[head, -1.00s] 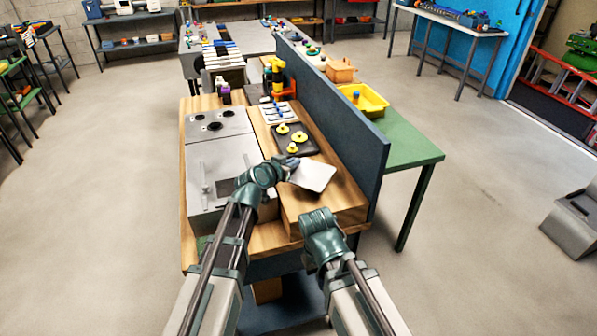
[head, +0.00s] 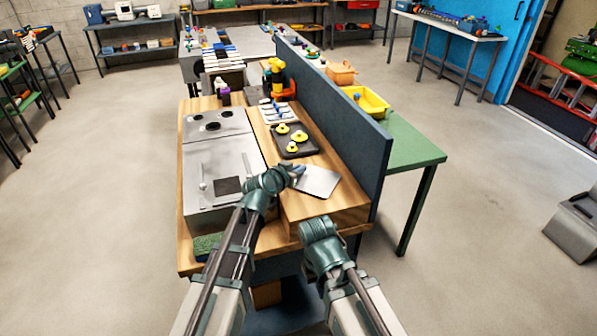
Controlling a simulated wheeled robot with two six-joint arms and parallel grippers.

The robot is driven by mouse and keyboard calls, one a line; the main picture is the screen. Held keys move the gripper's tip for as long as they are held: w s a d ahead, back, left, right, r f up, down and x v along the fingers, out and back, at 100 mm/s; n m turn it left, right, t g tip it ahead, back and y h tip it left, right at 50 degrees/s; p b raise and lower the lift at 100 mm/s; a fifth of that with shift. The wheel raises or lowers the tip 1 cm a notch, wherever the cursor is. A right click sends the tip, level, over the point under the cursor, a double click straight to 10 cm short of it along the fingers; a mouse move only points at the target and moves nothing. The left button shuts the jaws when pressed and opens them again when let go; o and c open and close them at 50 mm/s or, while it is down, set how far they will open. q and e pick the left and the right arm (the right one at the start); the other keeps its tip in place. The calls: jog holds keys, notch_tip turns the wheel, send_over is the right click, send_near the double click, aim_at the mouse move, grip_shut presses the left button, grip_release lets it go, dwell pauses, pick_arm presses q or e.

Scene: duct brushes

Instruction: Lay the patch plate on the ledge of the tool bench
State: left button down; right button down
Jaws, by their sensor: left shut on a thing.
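The patch plate (head: 319,182) is a thin silver-grey square at the near part of the raised wooden ledge (head: 338,209) of the tool bench. My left gripper (head: 298,173) is shut on the plate's left edge. The plate looks nearly flat and is over or on the ledge; I cannot tell whether it touches the wood. My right gripper (head: 318,232) is in front of the ledge's near end, its fingers hidden by its wrist.
A dark tray (head: 294,152) with yellow knobbed pieces lies on the ledge beyond the plate. A grey metal duct box (head: 222,158) with a dark square opening stands to the left. A tall blue-grey panel (head: 352,135) borders the ledge on the right.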

pick_arm(q)
jog(key=shift+f, duration=0.2)
jog(key=c, duration=1)
grip_release()
jog(key=shift+r, duration=0.15)
jog(key=shift+r, duration=0.2)
jog(key=p+v, duration=0.4)
jog(key=v, duration=0.8)
jog(key=shift+p, duration=0.35)
jog(key=shift+f, duration=0.1)
